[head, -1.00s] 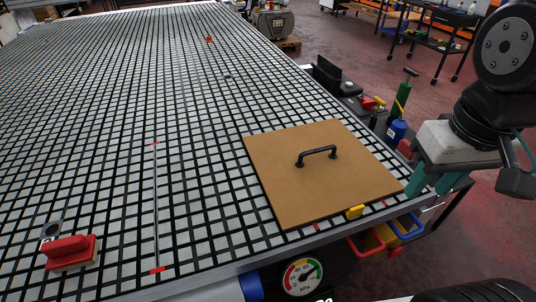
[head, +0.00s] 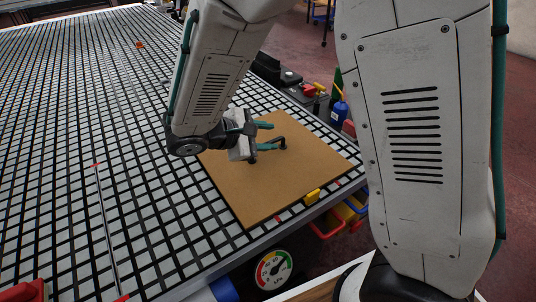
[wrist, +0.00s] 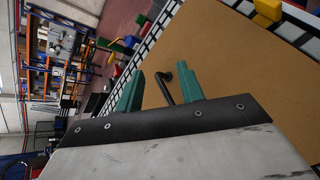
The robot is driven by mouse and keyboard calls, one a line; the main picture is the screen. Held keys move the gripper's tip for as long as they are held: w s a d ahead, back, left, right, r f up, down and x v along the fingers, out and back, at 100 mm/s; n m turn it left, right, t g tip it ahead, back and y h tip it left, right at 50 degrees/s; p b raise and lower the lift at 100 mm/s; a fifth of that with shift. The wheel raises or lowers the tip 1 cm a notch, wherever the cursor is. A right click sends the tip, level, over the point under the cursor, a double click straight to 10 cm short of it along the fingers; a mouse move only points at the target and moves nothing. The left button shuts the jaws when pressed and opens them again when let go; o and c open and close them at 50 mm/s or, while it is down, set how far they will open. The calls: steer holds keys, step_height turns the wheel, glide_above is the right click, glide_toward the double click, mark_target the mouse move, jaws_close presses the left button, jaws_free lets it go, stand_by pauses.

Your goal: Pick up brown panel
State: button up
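The brown panel (head: 245,203) lies flat on the grid table near its front right edge. A black bar handle (head: 281,144) stands on its top face. My gripper (head: 264,136) is over the panel at the handle, its two teal fingers apart. In the wrist view, the black handle (wrist: 166,90) shows in the gap between the fingers of my gripper (wrist: 160,90), and the panel (wrist: 240,60) fills the right side. I cannot tell whether a finger touches the handle. Part of the handle and the panel's far left corner are hidden by my arm.
A yellow block (head: 312,196) sits at the panel's front edge. A red-handled thing (head: 25,291) is at the lower left of the table. A pressure gauge (head: 273,269) is below the table edge.

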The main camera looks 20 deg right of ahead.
mark_target(245, 167)
steer(key=w+a+f+n+t, duration=0.2)
steer(key=a+f, duration=0.1)
steer(key=w+a+f+n+t, duration=0.1)
steer(key=shift+a+f+h, duration=0.3)
steer(key=shift+a, duration=0.1)
steer(key=shift+w+a+f+n, duration=0.1)
steer(key=shift+w+f+n, duration=0.1)
steer(key=shift+n, duration=0.1)
steer(key=x, duration=0.7)
steer(key=shift+s+d+f, duration=0.2)
steer(key=shift+d, duration=0.15)
jaws_close()
